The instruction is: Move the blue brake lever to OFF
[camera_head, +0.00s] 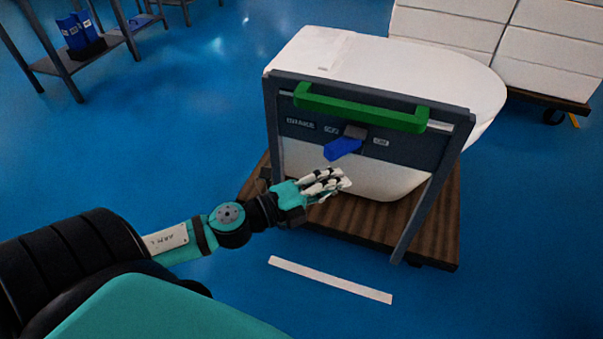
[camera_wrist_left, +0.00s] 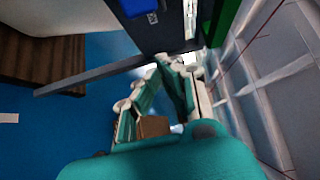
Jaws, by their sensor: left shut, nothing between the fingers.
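The blue brake lever (camera_head: 343,148) sits on the dark panel (camera_head: 415,152) of the trolley, below the green handle (camera_head: 360,107). Labels reading BRAKE, OFF and ON show beside it, and the lever points down and to the left, towards the OFF side. My left gripper (camera_head: 340,183) is shut and empty, just below the lever and apart from it in the head view. In the left wrist view the gripper (camera_wrist_left: 165,65) shows with its fingers close together, and a blue part (camera_wrist_left: 138,8), likely the lever, is at the top edge. My right gripper is not in view.
A white toilet (camera_head: 405,75) stands on the brown wooden trolley base (camera_head: 440,225). A grey frame leg (camera_head: 420,215) slants down at the right. A white strip (camera_head: 330,280) lies on the blue floor. White boxes (camera_head: 550,40) stand at the back right, and a table (camera_head: 110,45) at the back left.

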